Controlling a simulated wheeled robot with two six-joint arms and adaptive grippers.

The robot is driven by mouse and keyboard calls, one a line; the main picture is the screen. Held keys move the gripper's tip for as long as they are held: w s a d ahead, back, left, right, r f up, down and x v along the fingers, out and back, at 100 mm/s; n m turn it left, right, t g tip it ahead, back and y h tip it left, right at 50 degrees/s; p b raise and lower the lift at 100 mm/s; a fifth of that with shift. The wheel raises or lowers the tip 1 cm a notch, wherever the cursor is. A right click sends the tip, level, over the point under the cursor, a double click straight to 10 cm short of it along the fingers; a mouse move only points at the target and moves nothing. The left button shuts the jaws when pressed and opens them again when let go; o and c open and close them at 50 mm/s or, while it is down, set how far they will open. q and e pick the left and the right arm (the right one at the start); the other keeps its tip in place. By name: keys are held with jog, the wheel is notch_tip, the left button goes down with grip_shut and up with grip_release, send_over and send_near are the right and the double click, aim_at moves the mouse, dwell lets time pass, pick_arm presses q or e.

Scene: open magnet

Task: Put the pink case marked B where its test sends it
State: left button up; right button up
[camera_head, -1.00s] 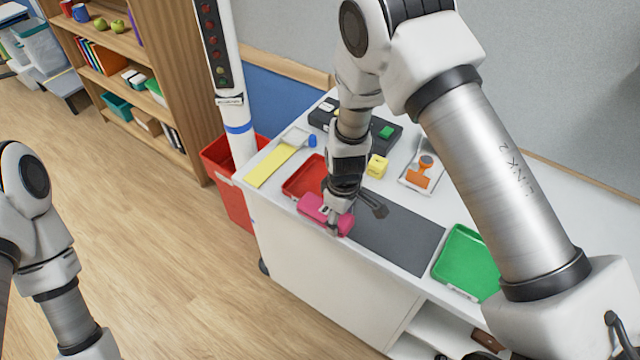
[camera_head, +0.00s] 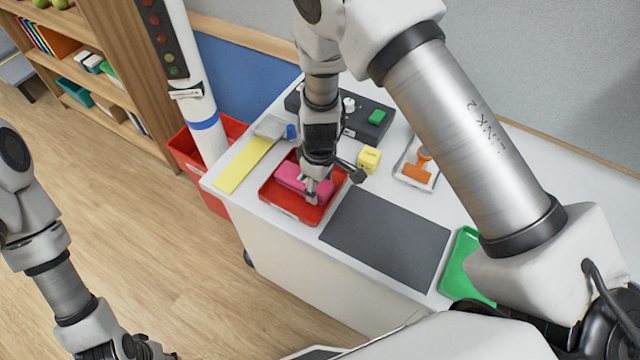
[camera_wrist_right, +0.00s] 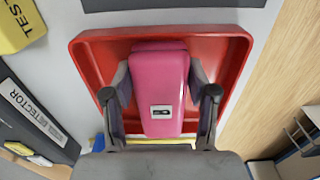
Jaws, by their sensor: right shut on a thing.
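The pink case (camera_head: 290,177) is in the red tray (camera_head: 275,206), within its rim in both views. It also shows in the wrist view (camera_wrist_right: 160,65), with a small label whose mark I cannot read. My right gripper (camera_head: 313,190) is shut on the pink case, one finger on each long side. I cannot tell whether the case touches the tray floor. The green tray (camera_head: 460,272) is at the right, partly behind my right arm. The black detector box (camera_head: 350,122) with a green button is at the back. My left gripper (camera_head: 125,348) is low at the left, cut off by the frame edge.
A yellow block (camera_head: 369,159) stands right of the red tray. A dark grey mat (camera_head: 385,237) lies bare between the trays. A yellow strip (camera_head: 243,165), an orange stamp (camera_head: 419,168), a red bin (camera_head: 182,152) and a signal post (camera_head: 203,125) are around.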

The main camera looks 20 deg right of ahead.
jog(key=shift+w+f, duration=0.1)
jog(key=shift+f, duration=0.05)
jog(key=o, duration=1.2)
jog(key=shift+s+r, duration=0.2)
jog(key=shift+w+r, duration=0.1)
jog(key=shift+r, duration=0.15)
notch_tip(320, 180, up, 12)
jog(key=b, duration=0.3)
jog(key=shift+f, duration=0.25)
